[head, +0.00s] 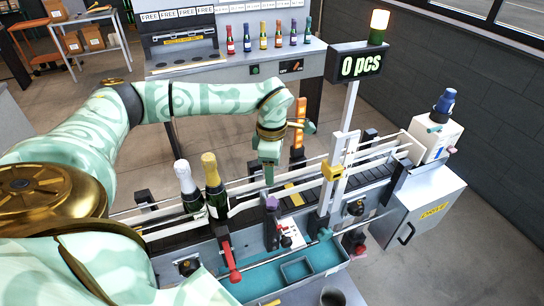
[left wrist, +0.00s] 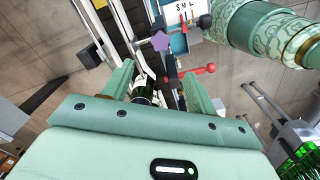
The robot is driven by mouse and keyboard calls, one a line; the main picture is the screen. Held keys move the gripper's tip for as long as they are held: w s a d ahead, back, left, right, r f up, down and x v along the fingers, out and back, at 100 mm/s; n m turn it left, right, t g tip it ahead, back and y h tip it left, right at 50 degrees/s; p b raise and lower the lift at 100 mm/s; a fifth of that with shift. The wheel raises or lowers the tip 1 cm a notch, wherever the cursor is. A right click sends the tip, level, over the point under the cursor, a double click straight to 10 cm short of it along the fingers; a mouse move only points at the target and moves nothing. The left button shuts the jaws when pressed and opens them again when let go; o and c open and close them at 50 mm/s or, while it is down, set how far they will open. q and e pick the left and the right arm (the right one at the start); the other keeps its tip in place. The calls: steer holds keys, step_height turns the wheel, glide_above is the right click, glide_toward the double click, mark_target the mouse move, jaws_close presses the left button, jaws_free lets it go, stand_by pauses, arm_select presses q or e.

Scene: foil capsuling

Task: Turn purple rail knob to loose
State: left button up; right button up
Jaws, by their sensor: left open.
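The purple rail knob (head: 272,203) sits on the near side of the conveyor line, left of a small white panel. In the left wrist view the star-shaped purple knob (left wrist: 160,40) lies beyond the fingertips, near a white plate (left wrist: 184,12) marked S M L. My left gripper (head: 268,178) hangs above the conveyor behind the knob, apart from it. In the left wrist view its two fingers (left wrist: 158,78) are spread, with a dark bottle showing between them further down. I cannot tell the knob's loose or tight setting. My right gripper is not in view.
A white-capped bottle (head: 187,185) and a gold-capped bottle (head: 213,181) stand on the conveyor left of the gripper. A red-handled lever (head: 231,262) stands at the front. A white post (head: 340,140) with a counter reading 0 pcs rises right of the gripper.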

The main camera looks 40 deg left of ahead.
arm_select(q)
steer(key=shift+r, duration=1.7)
